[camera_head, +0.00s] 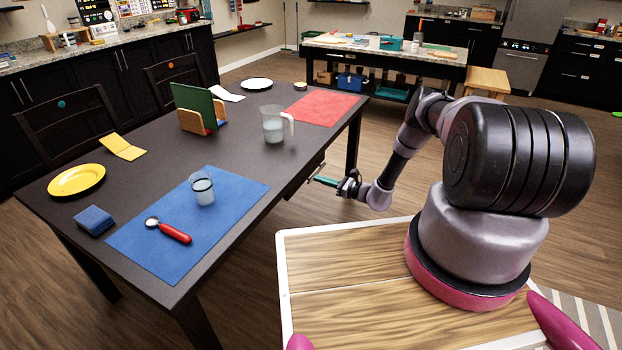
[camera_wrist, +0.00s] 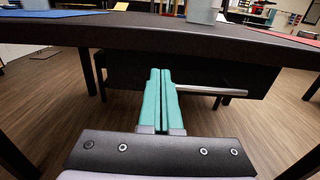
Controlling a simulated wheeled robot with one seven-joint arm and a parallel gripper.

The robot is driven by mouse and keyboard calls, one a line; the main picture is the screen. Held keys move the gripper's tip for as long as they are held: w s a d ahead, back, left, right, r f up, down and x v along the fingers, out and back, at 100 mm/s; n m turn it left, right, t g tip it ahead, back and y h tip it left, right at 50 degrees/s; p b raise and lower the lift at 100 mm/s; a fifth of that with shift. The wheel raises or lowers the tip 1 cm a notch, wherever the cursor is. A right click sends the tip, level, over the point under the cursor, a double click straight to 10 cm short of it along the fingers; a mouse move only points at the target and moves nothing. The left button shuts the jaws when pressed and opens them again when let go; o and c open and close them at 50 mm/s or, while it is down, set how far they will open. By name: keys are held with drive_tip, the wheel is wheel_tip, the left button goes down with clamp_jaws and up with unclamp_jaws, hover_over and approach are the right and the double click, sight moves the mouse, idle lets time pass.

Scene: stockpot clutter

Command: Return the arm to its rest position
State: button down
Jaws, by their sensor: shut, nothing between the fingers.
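My gripper (camera_head: 322,181) is in the head view, beside the right edge of the dark table (camera_head: 235,132) and below its top. In the wrist view its two green fingers (camera_wrist: 159,100) lie together, shut and empty. They point at the table's dark drawer front, and a metal handle bar (camera_wrist: 212,91) shows just right of the fingertips. Whether the fingertips touch the drawer or handle cannot be told. My arm reaches forward and down from its base.
On the table are a blue mat (camera_head: 150,250) with a cup (camera_head: 202,188) and red-handled scoop (camera_head: 170,232), a pitcher (camera_head: 273,125), a red mat (camera_head: 325,108), and a yellow plate (camera_head: 77,180). Open floor lies right of the table; a counter (camera_head: 390,52) stands behind.

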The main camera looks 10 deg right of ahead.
drive_tip(key=v, duration=0.7)
wheel_tip(320, 180, up, 18)
drive_tip(key=w+a+n+g, duration=0.2)
drive_tip(key=w+n+g, duration=0.1)
drive_tip(key=n+g, duration=0.35)
drive_tip(key=s+a+r+n+g+h, duration=0.1)
drive_tip(key=s+r+n+g+h, duration=0.2)
drive_tip(key=r, duration=0.8)
drive_tip(key=s+a+r+n+g, duration=0.1)
drive_tip(key=s+r+n, duration=0.35)
drive_tip(key=r, duration=0.55)
drive_tip(key=s+r+n+t+h, duration=0.2)
drive_tip(key=s+r+n+h, duration=0.25)
drive_tip(key=s+r, duration=0.95)
drive_tip(key=s+d+r+n+t+h, duration=0.1)
drive_tip(key=s+d+r+t+h, duration=0.1)
drive_tip(key=s+r, duration=0.3)
drive_tip(key=s+d+r+n+t+h, duration=0.1)
drive_tip(key=s+d+r+t+h, duration=0.2)
drive_tip(key=s, duration=0.7)
drive_tip(key=shift+s+d+r, duration=0.15)
drive_tip(key=shift+s+r, duration=0.1)
drive_tip(key=shift+r, duration=0.6)
drive_tip(key=shift+n, duration=0.25)
